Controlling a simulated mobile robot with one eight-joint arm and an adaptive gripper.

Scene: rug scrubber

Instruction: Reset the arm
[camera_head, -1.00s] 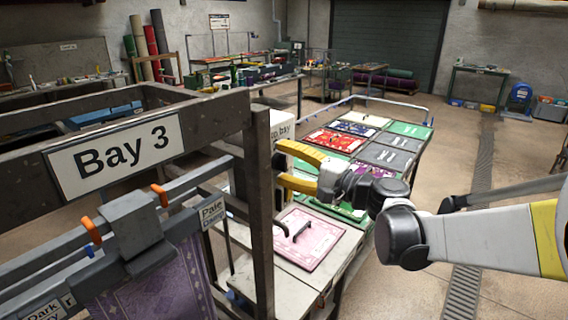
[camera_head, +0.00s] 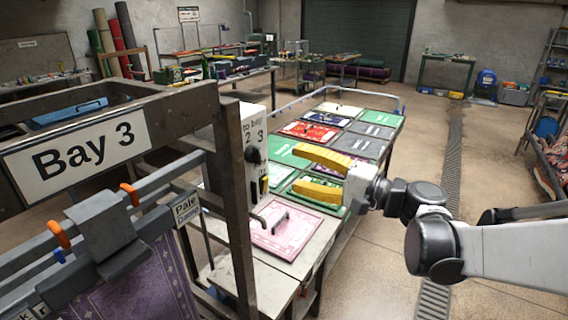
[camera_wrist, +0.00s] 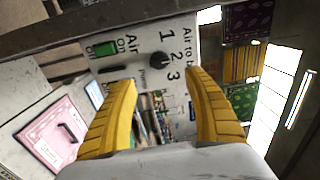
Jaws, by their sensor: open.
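My gripper (camera_head: 322,172) is open and empty, with its two yellow fingers pointing left in the head view. It hangs in the air over the long table (camera_head: 290,266) of rug samples. In the wrist view the fingers (camera_wrist: 162,100) stand apart in front of a white control box (camera_wrist: 140,50). That box has a green "On" switch (camera_wrist: 106,48) and a black dial (camera_wrist: 160,61) beside the numbers 1, 2 and 3. The box (camera_head: 236,160) also shows in the head view, left of my gripper and apart from it.
The dark Bay 3 frame (camera_head: 236,200) stands close on the left, with a purple rug (camera_head: 140,285) hanging from its clamp rail. A pink sample board (camera_head: 286,228) lies near the table's front end. Open floor (camera_head: 400,220) lies to the right.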

